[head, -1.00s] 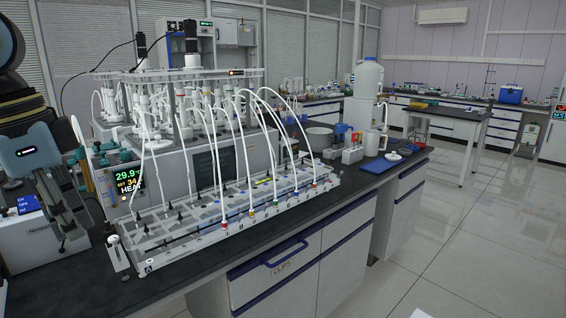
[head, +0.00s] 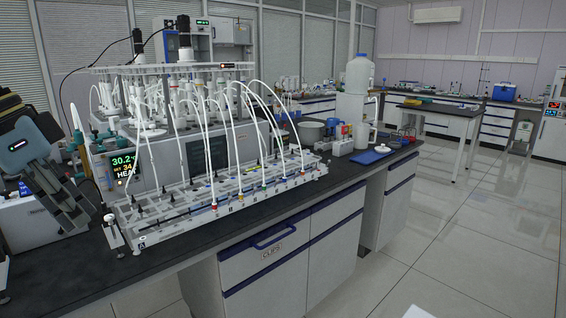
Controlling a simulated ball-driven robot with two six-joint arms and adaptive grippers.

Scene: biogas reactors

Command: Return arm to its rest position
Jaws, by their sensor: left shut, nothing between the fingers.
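My left gripper (head: 82,214) is at the left edge of the head view, with a teal-grey body and dark fingers pointing down and to the right. It is shut and empty. It is in front of the left end of the bench equipment, left of the heater display (head: 124,168), which reads 30.2 and HEAT. I cannot tell whether it touches anything. Most of my left arm is outside the picture. My right gripper is not in view.
A long clear rack (head: 165,234) with white tubes and coloured fittings lies along the dark bench (head: 190,252). Reactor bottles (head: 180,105) stand behind it. A large white jug (head: 358,75) and a blue tray (head: 369,157) are farther right. The floor at right is open.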

